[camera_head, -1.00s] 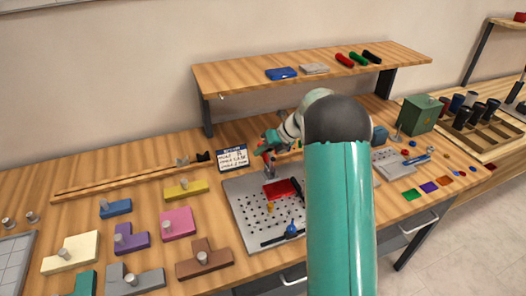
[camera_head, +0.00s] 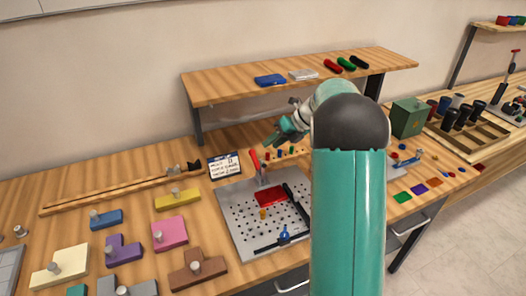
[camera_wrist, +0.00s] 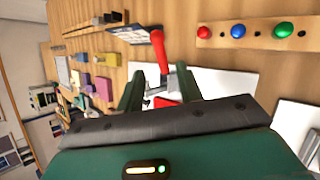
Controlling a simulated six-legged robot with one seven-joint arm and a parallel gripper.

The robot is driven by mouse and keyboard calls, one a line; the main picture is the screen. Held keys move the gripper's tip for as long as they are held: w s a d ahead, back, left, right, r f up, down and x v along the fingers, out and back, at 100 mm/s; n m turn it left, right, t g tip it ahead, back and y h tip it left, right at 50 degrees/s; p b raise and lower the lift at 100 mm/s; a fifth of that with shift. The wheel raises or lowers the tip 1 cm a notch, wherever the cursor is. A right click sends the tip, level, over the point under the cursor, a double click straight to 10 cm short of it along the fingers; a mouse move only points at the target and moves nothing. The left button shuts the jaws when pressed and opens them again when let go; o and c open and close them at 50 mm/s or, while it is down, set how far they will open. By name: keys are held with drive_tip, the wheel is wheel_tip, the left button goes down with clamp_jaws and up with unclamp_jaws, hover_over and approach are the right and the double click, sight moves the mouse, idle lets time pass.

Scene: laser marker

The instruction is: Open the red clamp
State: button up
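The red clamp (camera_head: 254,160) stands at the back of the grey perforated plate (camera_head: 236,216), its red handle pointing up and leaning slightly left. A red block (camera_head: 270,196) lies on the plate in front of it. My gripper (camera_head: 277,139) is above and to the right of the clamp handle, apart from it. In the wrist view my gripper (camera_wrist: 159,88) is open, its two green fingers apart and nothing gripped. The red clamp handle (camera_wrist: 159,50) shows beyond the fingertips; the clamp's base is partly hidden by the gripper.
A wooden shelf (camera_head: 300,76) stands behind the plate. A small sign (camera_head: 225,166) is left of the clamp. A black-handled clamp (camera_head: 297,203) and a blue-knobbed tool (camera_head: 284,236) are on the plate. Coloured blocks, including a pink one (camera_head: 169,233), lie to the left.

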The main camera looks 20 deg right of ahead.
drive_tip(key=shift+v, duration=1.65)
drive_tip(key=s+a+r+n+g+h, duration=0.1)
drive_tip(key=s+a+r+n+h, duration=0.1)
drive_tip(key=s+a+r+n, duration=0.45)
drive_tip(key=s+a+r+n+h, duration=0.1)
drive_tip(key=s+a+r+n, duration=0.2)
drive_tip(key=s+a+n, duration=0.6)
drive_tip(key=s+a+f+n+t+h, duration=0.1)
drive_tip(key=s+a+n+h, duration=0.1)
drive_tip(key=s+n, duration=0.6)
drive_tip(key=s+a+f+n+t+h, duration=0.1)
drive_tip(key=s+a+n+h, duration=0.1)
drive_tip(key=s+n, duration=0.7)
drive_tip(key=shift+a+n, duration=0.25)
drive_tip(key=shift+n, duration=0.7)
drive_tip(key=shift+d+f, duration=0.1)
drive_tip(key=shift+d, duration=0.05)
